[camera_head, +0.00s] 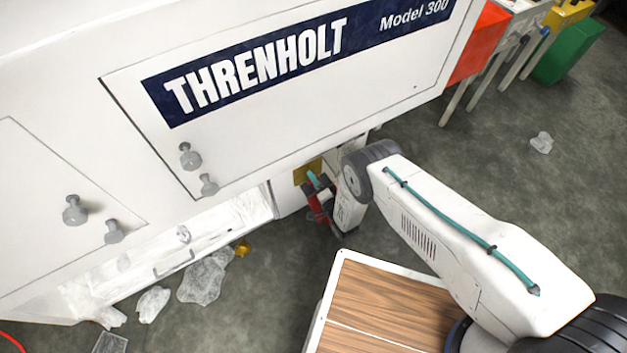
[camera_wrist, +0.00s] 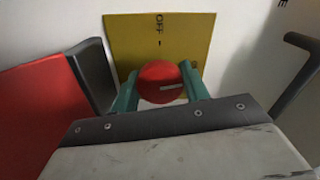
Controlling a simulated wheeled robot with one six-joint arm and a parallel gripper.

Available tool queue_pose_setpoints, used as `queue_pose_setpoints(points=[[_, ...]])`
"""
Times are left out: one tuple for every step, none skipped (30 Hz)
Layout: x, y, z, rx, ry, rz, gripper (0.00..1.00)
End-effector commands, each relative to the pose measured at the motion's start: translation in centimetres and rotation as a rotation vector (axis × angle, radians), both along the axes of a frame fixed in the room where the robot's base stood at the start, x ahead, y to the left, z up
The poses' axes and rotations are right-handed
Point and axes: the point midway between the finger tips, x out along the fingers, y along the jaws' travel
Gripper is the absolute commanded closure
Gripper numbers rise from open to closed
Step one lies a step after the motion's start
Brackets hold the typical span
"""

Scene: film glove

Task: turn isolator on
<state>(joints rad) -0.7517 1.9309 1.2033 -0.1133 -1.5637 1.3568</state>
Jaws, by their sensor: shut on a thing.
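The isolator knob (camera_wrist: 160,75) is red and round with a white bar mark on its face. It sits on a yellow plate (camera_wrist: 191,45) on a white panel. The plate has "OFF" and a small tick printed above the knob. The white bar lies nearly level, to the right of the knob's centre. My gripper (camera_wrist: 161,82) has a teal finger on each side of the knob and is shut on it. In the head view the yellow plate (camera_head: 306,173) shows beside my wrist at the machine's lower edge; the knob cannot be made out there.
The white Threnholt machine (camera_head: 330,110) fills the upper left, with several grey knobs (camera_head: 190,156). Crumpled clear film (camera_head: 206,276) lies on the floor below. In the wrist view, a red panel (camera_wrist: 45,115) and dark brackets (camera_wrist: 92,75) flank the plate. A green bin (camera_head: 572,50) stands far right.

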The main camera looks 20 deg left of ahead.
Motion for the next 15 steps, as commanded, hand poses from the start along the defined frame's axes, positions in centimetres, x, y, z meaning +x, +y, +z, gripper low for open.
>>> queue_pose_setpoints(points=[[0.16, -0.22, -0.04, 0.019, 0.025, -0.006, 0.78], [0.17, -0.22, -0.04, 0.032, 0.04, -0.007, 0.78], [0.17, -0.22, -0.04, 0.049, 0.058, -0.007, 0.78], [0.17, -0.22, -0.04, 0.06, 0.071, -0.007, 0.78], [0.17, -0.23, -0.05, 0.07, 0.084, -0.007, 0.78], [0.18, -0.23, -0.05, 0.083, 0.098, -0.007, 0.78], [0.18, -0.23, -0.05, 0.092, 0.109, -0.007, 0.78], [0.18, -0.23, -0.05, 0.1, 0.118, -0.007, 0.78], [0.18, -0.23, -0.05, 0.11, 0.13, -0.007, 0.78], [0.19, -0.24, -0.05, 0.116, 0.137, -0.007, 0.78], [0.19, -0.24, -0.05, 0.122, 0.144, -0.007, 0.78], [0.18, -0.25, -0.06, 0.129, 0.152, -0.007, 0.78], [0.18, -0.25, -0.06, 0.133, 0.157, -0.007, 0.78], [0.18, -0.25, -0.06, 0.137, 0.161, -0.007, 0.78], [0.19, -0.25, -0.06, 0.141, 0.166, -0.008, 0.78]])
